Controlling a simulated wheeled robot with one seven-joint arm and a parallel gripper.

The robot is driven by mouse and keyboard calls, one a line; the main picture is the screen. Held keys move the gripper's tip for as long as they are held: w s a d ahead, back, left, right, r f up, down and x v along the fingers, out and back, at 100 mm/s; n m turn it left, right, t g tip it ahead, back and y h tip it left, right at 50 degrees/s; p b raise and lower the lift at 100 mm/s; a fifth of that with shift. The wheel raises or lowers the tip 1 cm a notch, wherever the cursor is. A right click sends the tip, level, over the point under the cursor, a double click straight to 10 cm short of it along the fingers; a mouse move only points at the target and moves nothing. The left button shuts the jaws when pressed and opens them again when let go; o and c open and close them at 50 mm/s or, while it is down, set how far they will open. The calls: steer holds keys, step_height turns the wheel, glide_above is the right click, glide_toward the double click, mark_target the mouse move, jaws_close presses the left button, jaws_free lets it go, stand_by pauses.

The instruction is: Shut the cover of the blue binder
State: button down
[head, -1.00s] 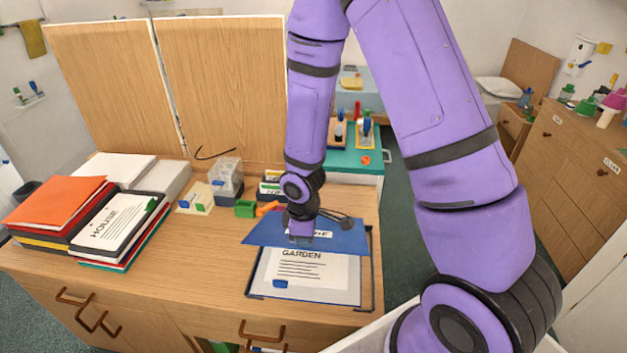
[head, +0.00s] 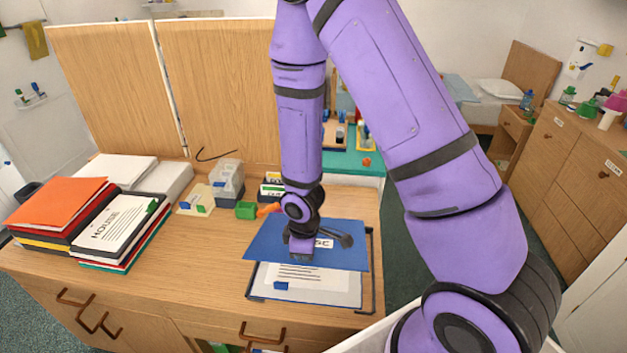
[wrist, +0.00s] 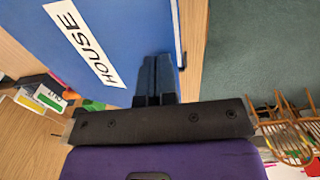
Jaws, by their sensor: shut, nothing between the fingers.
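The blue binder lies on the wooden desk with its blue cover (head: 275,240) partly swung over, slanting above the inside. A white printed sheet (head: 310,285) with a small blue tab still shows below the cover's near edge. My gripper (head: 302,252) is shut and empty, at the outer face of the cover near its free edge; contact looks likely but is not certain. In the wrist view the cover (wrist: 120,25) fills the upper left with a white label (wrist: 80,40) reading HOUSE, and my gripper's dark fingers (wrist: 155,78) overlap its edge.
A stack of binders and folders (head: 115,222) stands at the left of the desk (head: 190,270). Small boxes, a green block (head: 246,210) and an orange item lie behind the binder. Bare desk lies between stack and binder.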

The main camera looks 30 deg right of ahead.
steer(key=shift+s+a+f, duration=0.15)
steer(key=shift+s+f, duration=0.1)
steer(key=shift+f, duration=0.65)
steer(key=shift+s+a+f, duration=0.15)
steer(key=shift+s+f, duration=0.05)
steer(key=shift+f, duration=0.7)
steer(key=shift+s+a+f, duration=0.1)
steer(key=shift+f, duration=0.8)
steer(key=shift+s+a+f, duration=0.1)
steer(key=shift+f, duration=0.8)
steer(key=shift+r, duration=4)
